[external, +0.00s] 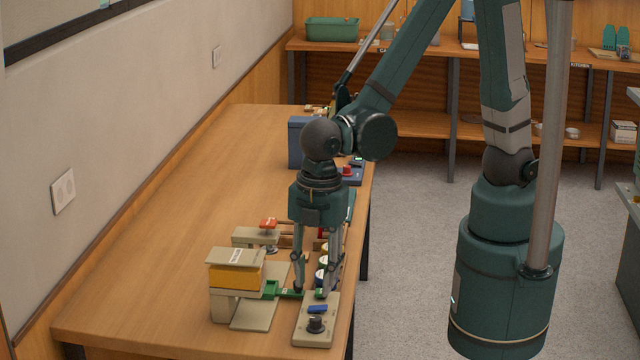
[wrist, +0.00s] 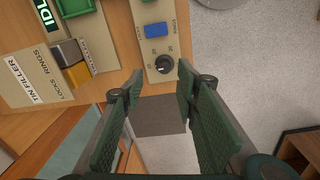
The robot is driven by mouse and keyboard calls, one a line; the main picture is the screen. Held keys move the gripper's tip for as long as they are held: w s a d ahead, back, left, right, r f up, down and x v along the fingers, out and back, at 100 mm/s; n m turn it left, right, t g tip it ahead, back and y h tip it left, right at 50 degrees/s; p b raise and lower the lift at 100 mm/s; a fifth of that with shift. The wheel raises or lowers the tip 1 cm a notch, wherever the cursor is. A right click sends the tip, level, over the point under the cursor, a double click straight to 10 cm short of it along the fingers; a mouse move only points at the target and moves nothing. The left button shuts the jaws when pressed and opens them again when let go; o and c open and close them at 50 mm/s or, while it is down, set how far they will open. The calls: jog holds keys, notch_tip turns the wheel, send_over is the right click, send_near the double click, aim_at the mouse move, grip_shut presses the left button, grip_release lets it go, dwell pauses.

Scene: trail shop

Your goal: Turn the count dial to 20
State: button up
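The count dial is a round dark knob (external: 316,324) on a beige panel (external: 313,339) near the table's front edge. In the wrist view the knob (wrist: 164,64) shows a pale mark, with small numbers around it that are too small to read surely. A blue button (wrist: 156,30) sits beside the knob on the same panel. My gripper (external: 311,291) points down near the panel's far end. In the wrist view my gripper (wrist: 160,82) has its two fingers apart with nothing between them, and the knob lies just beyond the fingertips. I cannot tell the height gap.
A tin filler (external: 235,275) with a yellow front stands left of the panel, and a green tray part (external: 271,289) lies close to my fingers. A red-topped device (external: 267,226) and a blue box (external: 299,142) stand farther back. The left tabletop is clear.

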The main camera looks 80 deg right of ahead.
aim_at(316, 318)
jog(key=shift+s+a+f+n, duration=0.3)
jog(key=shift+a+f, duration=0.2)
jog(key=shift+a, duration=0.1)
jog(key=shift+f, duration=0.15)
jog(key=shift+w+f+b, duration=0.1)
jog(key=shift+f+b, duration=0.25)
jog(key=shift+f, duration=3.4)
jog(key=c, duration=0.9)
